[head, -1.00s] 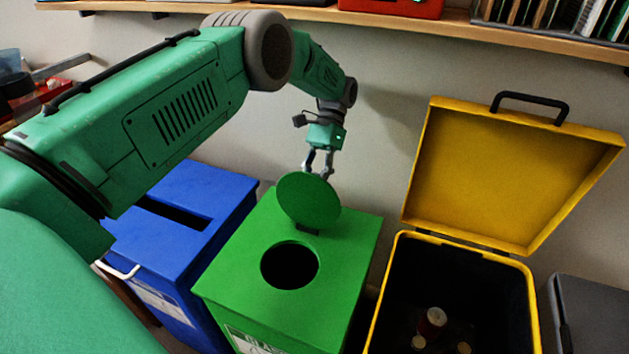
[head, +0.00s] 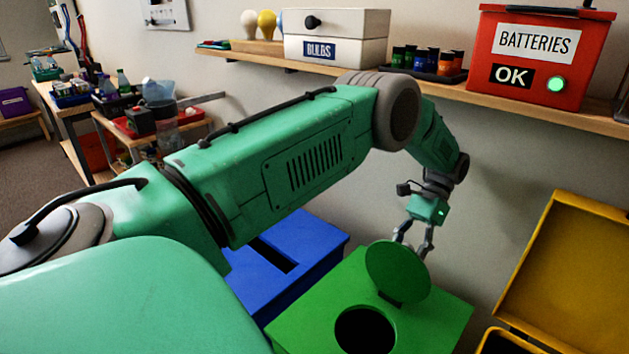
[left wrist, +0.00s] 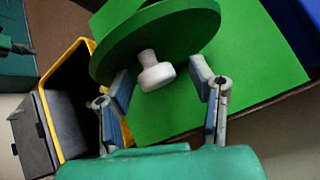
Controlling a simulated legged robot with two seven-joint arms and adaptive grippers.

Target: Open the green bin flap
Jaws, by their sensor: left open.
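The green bin (head: 435,312) stands below my left arm with a round hole (head: 365,331) in its top. Its round green flap (head: 397,270) stands raised on its hinge behind the hole, so the hole is uncovered. My left gripper (head: 412,248) is behind the flap, partly hidden by it. In the left wrist view the flap (left wrist: 185,35) has a white knob (left wrist: 155,72). The open fingers of my left gripper (left wrist: 163,88) are on either side of the knob, with gaps to it. My right gripper is not in view.
A blue bin (head: 310,245) with a slot stands left of the green bin. A yellow bin (head: 575,265) with its lid up stands to the right. A shelf (head: 490,92) above carries a red battery box (head: 540,60) and a bulbs box (head: 335,38).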

